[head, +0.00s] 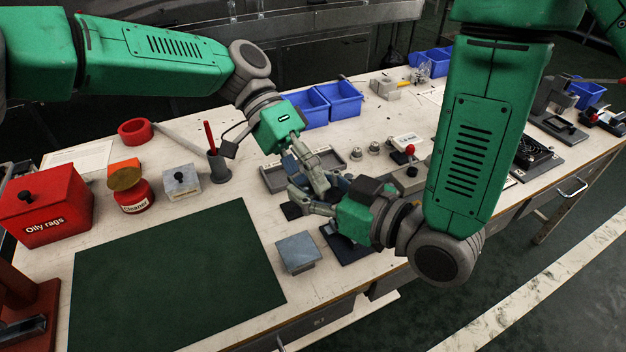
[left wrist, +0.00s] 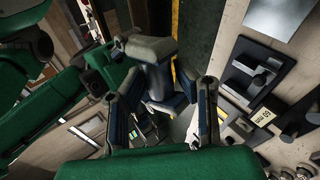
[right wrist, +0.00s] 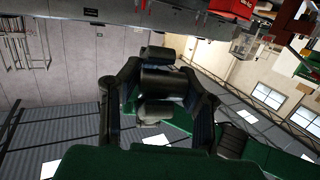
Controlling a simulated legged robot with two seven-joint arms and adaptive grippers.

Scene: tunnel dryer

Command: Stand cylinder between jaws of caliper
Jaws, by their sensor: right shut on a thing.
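My left gripper (head: 316,180) and right gripper (head: 311,199) meet above the middle of the table, fingers overlapping. My right gripper (right wrist: 158,122) is shut on a dark rounded thing (right wrist: 163,82), which looks like the cylinder and spans between its fingers in the right wrist view. My left gripper (left wrist: 163,118) has its fingers spread, with grey and bluish parts between them. I cannot tell there which parts are the cylinder and which my other gripper. A dark flat base (head: 347,246) lies under the right gripper, mostly hidden.
A grey block (head: 298,252) stands left of the dark base, beside a green mat (head: 175,275). A grey tray (head: 280,179), blue bins (head: 343,99), a pen cup (head: 218,166) and a red oily rags box (head: 45,207) stand around. Small fixtures crowd the right side.

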